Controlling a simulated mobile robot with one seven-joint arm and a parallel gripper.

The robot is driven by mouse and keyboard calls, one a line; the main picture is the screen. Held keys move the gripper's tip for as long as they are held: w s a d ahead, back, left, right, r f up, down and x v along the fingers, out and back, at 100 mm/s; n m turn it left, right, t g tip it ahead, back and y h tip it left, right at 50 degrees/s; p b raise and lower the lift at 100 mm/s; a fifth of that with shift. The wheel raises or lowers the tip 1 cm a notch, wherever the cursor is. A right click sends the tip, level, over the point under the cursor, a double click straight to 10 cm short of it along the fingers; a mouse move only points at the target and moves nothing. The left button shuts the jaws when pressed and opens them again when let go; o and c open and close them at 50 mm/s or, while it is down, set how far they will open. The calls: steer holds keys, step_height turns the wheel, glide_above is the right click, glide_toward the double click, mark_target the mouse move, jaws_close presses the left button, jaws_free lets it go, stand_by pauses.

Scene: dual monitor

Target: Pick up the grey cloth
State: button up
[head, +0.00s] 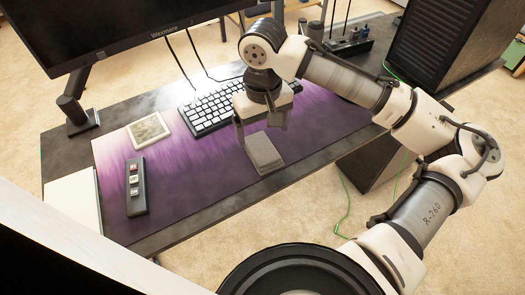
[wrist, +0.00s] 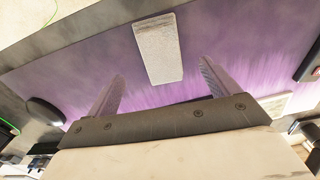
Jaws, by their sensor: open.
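The grey cloth (head: 264,154) looks like a flat, folded rectangle lying on the purple desk mat (head: 200,195), near the desk's front edge. It also shows in the wrist view as a pale grey block (wrist: 160,50) at the top middle. My gripper (head: 262,133) is open and empty, pointing down above the cloth. In the wrist view my two fingers (wrist: 161,72) stand apart, with the cloth lying beyond their tips and roughly centred between them. I see no contact between the fingers and the cloth.
A white-keyed keyboard (head: 208,108) lies just behind and left of my gripper. A monitor (head: 120,35) overhangs the back left. A small square frame (head: 149,132) and a dark button pad (head: 136,188) lie left. A black tower (head: 445,45) stands right. The mat's front middle is clear.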

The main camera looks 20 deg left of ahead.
mark_target(262, 149)
steer(key=shift+a+f, duration=0.1)
steer(key=shift+f, duration=3.35)
steer(key=c, duration=1.1)
steer(key=shift+o, duration=0.2)
steer(key=shift+r, duration=0.1)
step_height(262, 149, up, 20)
steer(key=p, duration=0.1)
